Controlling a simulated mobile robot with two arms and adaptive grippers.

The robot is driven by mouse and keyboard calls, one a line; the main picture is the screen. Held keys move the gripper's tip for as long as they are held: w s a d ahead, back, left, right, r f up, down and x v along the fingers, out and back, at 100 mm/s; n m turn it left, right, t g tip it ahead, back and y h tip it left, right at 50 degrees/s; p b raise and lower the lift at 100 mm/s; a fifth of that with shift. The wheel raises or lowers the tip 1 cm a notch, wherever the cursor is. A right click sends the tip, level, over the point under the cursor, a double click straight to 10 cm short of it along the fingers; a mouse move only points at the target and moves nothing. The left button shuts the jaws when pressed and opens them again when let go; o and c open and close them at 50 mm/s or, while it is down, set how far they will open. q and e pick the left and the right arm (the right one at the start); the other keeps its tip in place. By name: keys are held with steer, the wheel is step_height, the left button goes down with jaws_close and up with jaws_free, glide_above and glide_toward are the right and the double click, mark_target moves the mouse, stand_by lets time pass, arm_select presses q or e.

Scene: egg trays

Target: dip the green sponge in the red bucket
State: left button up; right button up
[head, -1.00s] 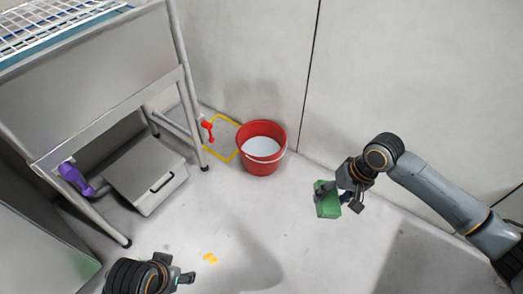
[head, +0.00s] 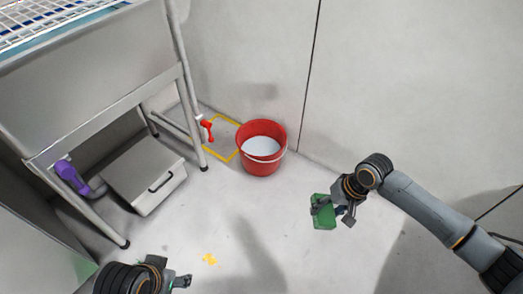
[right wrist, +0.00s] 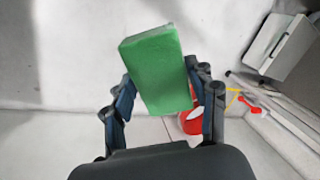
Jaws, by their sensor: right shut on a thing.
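The red bucket (head: 262,165) stands upright on the floor by the back wall, with a whitish surface visible inside and a pale handle at its rim. My right gripper (head: 327,208) is shut on the green sponge (head: 323,213), to the right of the bucket and apart from it. In the right wrist view the green sponge (right wrist: 158,68) sits between the two fingers, and part of the red bucket (right wrist: 191,122) shows behind them. My left gripper (head: 180,281) is at the bottom edge of the head view, empty; its fingers are too small to judge.
A metal sink stand (head: 110,112) with a rack on top is at the left. A grey box (head: 150,168) and a purple fitting (head: 70,175) are under it. A red tap handle (head: 207,130) and yellow floor marking (head: 228,157) are beside the bucket.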

mark_target(329, 212)
steer(key=shift+f, duration=0.65)
steer(key=shift+f+b, duration=0.55)
steer(key=shift+f, duration=0.5)
arm_select(q)
steer(key=shift+w+d+r+t+h+b, duration=0.75)
steer(key=shift+w+d+r+t, duration=0.6)
steer(key=shift+w+r+t, duration=1.75)
steer(key=shift+w+d+r+t+h+b, duration=0.75)
steer(key=shift+w+d+r+t, duration=0.9)
steer(key=shift+w, duration=2.7)
step_height(329, 212, up, 16)
steer(key=s+d+m+t+h+b, duration=0.1)
steer(key=t+h+b, duration=0.2)
steer(key=t, duration=0.8)
steer(key=shift+d+b, duration=0.2)
steer(key=shift+b, duration=0.3)
arm_select(e)
step_height(329, 212, down, 15)
steer(key=shift+r, duration=0.1)
